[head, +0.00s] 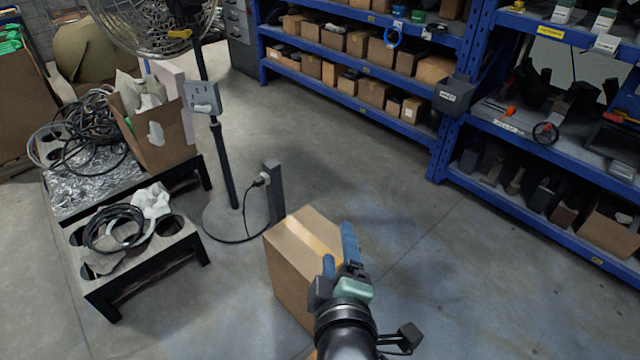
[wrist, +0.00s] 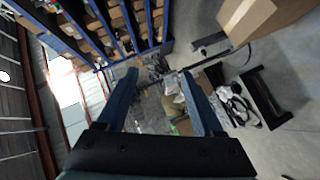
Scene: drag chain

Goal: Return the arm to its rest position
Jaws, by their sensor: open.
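My gripper (head: 338,245) has blue fingers and is in the lower middle of the head view, in front of part of a cardboard box (head: 287,262). Whether it touches the box cannot be told. In the wrist view my gripper (wrist: 160,76) shows its two fingers spread wide apart, with nothing between them close by. My arm comes up from the bottom edge of the head view. The box also shows at the top right of the wrist view (wrist: 243,20).
A fan's dark pole (head: 224,165) and a short post (head: 273,190) with a cable stand behind the box. Low tables (head: 185,245) with cables are at left. Blue shelves (head: 440,150) run along the back and right. Grey floor (head: 480,270) at right is clear.

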